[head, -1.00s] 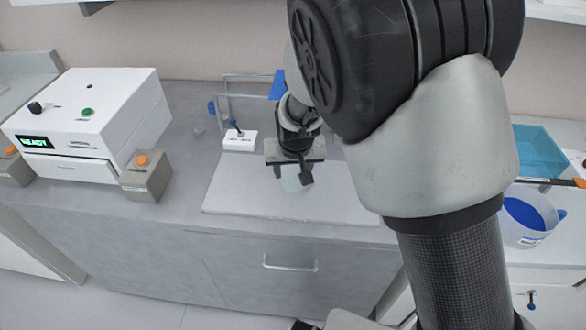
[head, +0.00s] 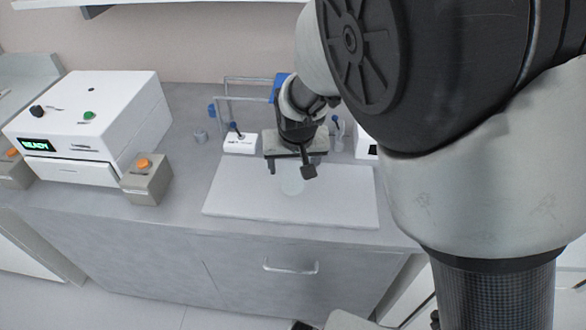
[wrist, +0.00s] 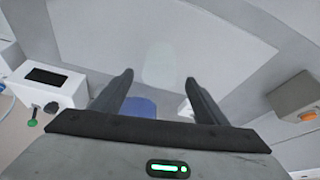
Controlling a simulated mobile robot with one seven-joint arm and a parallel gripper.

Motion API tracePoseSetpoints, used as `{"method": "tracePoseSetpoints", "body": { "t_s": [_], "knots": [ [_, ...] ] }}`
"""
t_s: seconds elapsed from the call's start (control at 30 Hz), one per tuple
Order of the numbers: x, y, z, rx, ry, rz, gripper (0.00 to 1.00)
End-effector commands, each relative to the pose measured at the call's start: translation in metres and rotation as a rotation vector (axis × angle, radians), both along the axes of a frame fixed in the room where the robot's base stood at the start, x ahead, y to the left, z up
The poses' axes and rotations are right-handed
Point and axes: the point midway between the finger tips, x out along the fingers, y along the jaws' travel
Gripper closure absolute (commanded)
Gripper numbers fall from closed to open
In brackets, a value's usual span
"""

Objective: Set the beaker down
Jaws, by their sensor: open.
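The beaker (head: 292,183) is a faint, clear vessel standing on the white mat (head: 345,205), near its back edge. In the wrist view the beaker (wrist: 158,64) is a pale, see-through shape beyond my fingertips, apart from them as far as I can tell. My gripper (head: 290,170) is open and empty, just behind and above the beaker. Its two spread fingers (wrist: 159,78) also show in the wrist view. The beaker's outline is hard to make out, and the gripper hides part of its back in the head view.
A white instrument (head: 85,115) with a green "READY" display stands at the left, with a grey box (head: 147,180) with an orange button beside it. A small white block (head: 240,143) and a wire frame stand behind the mat. The mat's left and front parts are clear.

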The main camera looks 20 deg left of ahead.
Motion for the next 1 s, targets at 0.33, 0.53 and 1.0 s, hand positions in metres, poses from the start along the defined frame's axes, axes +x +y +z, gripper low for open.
{"method": "tracePoseSetpoints", "body": {
  "t_s": [0.33, 0.53, 1.0],
  "knots": [
    [-0.020, -0.011, 0.055, 0.002, 0.000, -0.001, 0.33],
    [-0.022, -0.016, 0.062, 0.000, 0.002, -0.005, 0.33],
    [-0.058, -0.255, 0.181, 0.115, 0.001, -0.308, 0.33]
  ]
}}
